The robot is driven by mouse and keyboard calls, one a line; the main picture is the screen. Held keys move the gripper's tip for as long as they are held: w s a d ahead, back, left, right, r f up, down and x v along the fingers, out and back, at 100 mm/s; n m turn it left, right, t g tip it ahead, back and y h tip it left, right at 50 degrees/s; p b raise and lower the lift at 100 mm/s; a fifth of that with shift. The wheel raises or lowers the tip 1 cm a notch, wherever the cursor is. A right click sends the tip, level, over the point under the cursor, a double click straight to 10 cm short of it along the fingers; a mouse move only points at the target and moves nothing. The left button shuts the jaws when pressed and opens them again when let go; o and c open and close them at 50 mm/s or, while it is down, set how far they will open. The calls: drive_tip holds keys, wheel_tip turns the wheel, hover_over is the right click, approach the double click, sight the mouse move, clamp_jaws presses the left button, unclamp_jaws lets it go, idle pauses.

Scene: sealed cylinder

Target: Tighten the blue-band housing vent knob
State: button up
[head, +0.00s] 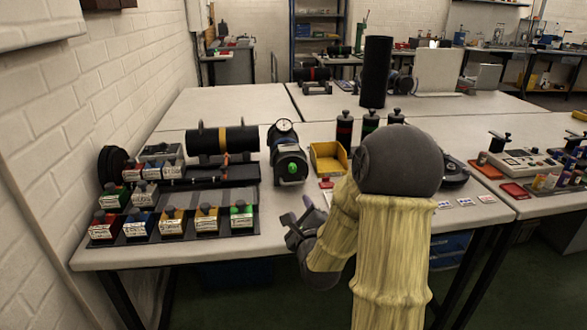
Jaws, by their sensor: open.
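Several small dark upright housings with knobs on top stand behind my arm. The left one (344,130) has a red band, and the middle one (370,123) a green band. Only the top of the right one (396,116) shows; my arm hides its lower part, so I cannot tell its band colour. No blue band is clearly visible, and the knobs are too small to tell tight from loose.
A black rack (158,240) with several coloured blocks fills the table's left end. A tall black cylinder (376,72) rises behind. The left rear tabletop (225,103) is clear.

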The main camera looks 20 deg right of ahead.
sight(293, 170)
drive_tip(key=shift+d+r+m+t+h, duration=0.35)
drive_tip(key=shift+d+r+m, duration=0.2)
drive_tip(key=shift+m, duration=0.25)
drive_tip(key=x, duration=1.7)
drive_tip(key=shift+w+a, duration=0.1)
drive_tip(key=shift+w, duration=0.1)
drive_tip(key=shift+f, duration=0.1)
drive_tip(key=c, duration=1)
